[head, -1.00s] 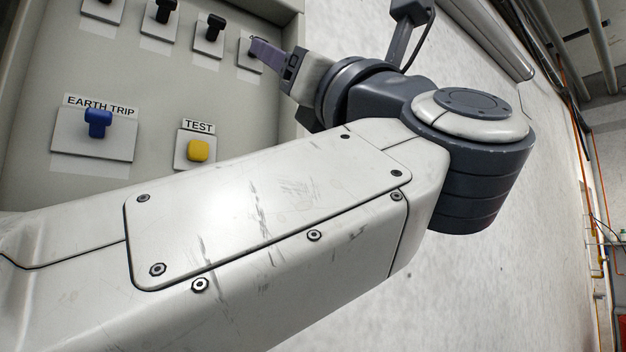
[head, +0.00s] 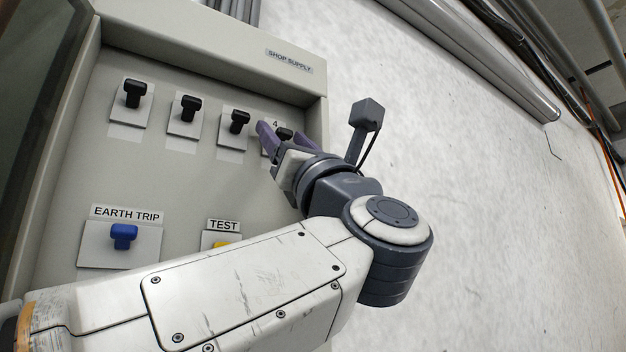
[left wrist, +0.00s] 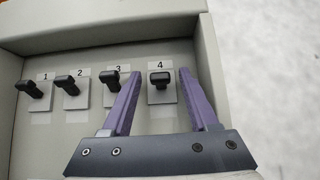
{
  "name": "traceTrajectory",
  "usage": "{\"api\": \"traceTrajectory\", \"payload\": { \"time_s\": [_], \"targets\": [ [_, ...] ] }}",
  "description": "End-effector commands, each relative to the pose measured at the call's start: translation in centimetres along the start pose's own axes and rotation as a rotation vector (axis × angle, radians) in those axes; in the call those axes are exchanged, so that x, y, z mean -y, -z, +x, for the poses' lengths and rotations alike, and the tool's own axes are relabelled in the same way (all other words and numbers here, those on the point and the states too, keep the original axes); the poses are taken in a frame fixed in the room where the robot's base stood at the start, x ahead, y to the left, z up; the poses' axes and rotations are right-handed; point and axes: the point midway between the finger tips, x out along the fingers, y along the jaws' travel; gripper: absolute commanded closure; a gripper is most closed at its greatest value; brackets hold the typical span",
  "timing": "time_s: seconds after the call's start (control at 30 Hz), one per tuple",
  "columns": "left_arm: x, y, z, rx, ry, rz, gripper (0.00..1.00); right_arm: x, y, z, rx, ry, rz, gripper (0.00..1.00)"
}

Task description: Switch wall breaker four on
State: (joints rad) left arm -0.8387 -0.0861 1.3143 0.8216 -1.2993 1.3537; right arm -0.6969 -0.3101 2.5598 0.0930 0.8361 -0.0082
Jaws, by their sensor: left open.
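Wall breaker four is a black toggle (head: 284,134) on a pale plate at the right end of the upper row; in the left wrist view the toggle (left wrist: 159,80) sits under the label "4". It looks different from the other three, its handle facing more straight at the wrist camera. My left gripper (head: 272,135) is open, its purple fingers at breaker four. In the left wrist view the fingers (left wrist: 160,85) stand on either side of the toggle, with gaps on both sides. Contact is not visible. My right gripper is not in view.
Breaker three (head: 236,122), breaker two (head: 188,108) and breaker one (head: 133,93) stand left in the row. Below are the blue EARTH TRIP switch (head: 123,236) and the yellow TEST button (head: 221,244), partly behind my arm. The box's rim (head: 316,150) is close on the right.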

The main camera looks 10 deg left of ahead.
Motion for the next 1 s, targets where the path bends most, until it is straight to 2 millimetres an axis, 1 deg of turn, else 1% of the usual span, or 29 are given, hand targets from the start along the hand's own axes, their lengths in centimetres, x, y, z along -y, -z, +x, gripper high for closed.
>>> {"api": "traceTrajectory", "payload": {
  "time_s": [0.27, 0.3, 0.37, 0.4, 0.43, 0.47, 0.67, 0.8, 1.0],
  "targets": [
    [0.0, 0.1, 0.1, -0.001, 0.000, -0.001, 0.40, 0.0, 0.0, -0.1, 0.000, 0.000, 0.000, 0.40],
    [0.0, 0.1, 0.1, -0.001, 0.000, -0.001, 0.48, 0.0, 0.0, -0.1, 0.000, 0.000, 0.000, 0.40],
    [0.0, 0.0, 0.1, -0.001, 0.000, -0.001, 0.71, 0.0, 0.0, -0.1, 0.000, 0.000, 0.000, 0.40],
    [0.0, 0.0, 0.1, -0.001, 0.000, -0.001, 0.86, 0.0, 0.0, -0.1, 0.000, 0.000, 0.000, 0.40],
    [0.0, 0.0, 0.1, -0.001, 0.000, -0.001, 0.97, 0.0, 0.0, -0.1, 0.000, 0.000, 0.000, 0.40],
    [0.0, 0.0, 0.1, -0.001, -0.001, -0.001, 1.00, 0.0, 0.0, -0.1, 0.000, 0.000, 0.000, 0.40],
    [-0.1, -0.1, 0.2, -0.023, -0.003, -0.003, 1.00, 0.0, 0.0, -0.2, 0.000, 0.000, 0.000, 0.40],
    [0.0, -0.5, 0.5, -0.120, -0.004, -0.009, 1.00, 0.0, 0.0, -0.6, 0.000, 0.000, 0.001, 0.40],
    [0.0, -0.9, 1.1, -0.285, -0.003, -0.006, 1.00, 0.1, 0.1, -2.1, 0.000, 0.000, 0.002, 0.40]
  ]
}}
